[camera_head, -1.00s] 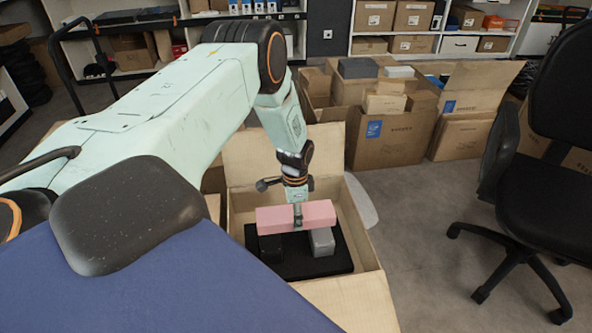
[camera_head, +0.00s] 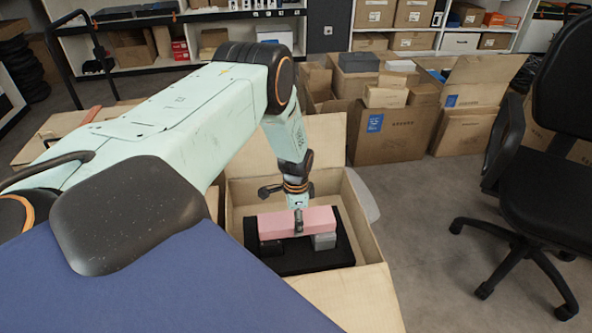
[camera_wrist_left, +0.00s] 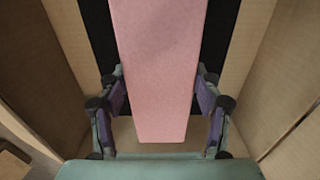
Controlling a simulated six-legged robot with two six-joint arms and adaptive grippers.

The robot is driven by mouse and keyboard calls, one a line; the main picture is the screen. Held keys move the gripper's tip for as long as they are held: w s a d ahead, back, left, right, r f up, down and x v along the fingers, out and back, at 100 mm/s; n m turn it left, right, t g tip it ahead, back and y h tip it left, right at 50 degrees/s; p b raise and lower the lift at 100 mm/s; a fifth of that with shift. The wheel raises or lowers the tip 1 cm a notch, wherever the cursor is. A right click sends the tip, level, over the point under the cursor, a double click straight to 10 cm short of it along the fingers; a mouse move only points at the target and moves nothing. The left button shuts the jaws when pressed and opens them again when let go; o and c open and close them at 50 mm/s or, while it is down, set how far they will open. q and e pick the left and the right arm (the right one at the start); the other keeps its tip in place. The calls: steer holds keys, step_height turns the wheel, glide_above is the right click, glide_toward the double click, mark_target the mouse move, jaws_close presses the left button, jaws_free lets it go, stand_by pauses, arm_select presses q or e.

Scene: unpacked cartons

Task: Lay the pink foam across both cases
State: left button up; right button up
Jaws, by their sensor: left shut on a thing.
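The pink foam (camera_head: 270,223) is a long block held level inside an open carton, spanning above a dark case (camera_head: 271,248) on the left and a grey case (camera_head: 324,241) on the right. Its underside is at or just above the case tops; I cannot tell whether it touches them. My left gripper (camera_head: 298,222) comes from above and is shut on the foam near its middle. In the left wrist view the foam (camera_wrist_left: 158,70) runs between the two fingers (camera_wrist_left: 160,100) and hides the cases. My right gripper is not in view.
Both cases stand on a black pad (camera_head: 295,266) in the open carton (camera_head: 366,222), whose walls rise around the gripper. A blue surface (camera_head: 130,285) is at front left. More cartons (camera_head: 392,133) stand behind, and an office chair (camera_head: 545,190) is at right.

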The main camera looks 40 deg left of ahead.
arm_select(q)
steer(key=shift+f, duration=0.3)
steer(key=o, duration=0.9)
steer(key=shift+r, duration=0.1)
steer(key=shift+r, duration=0.15)
steer(key=shift+r+p, duration=0.25)
steer(key=shift+p, duration=0.05)
step_height(320, 180, up, 12)
steer(key=p, duration=0.6)
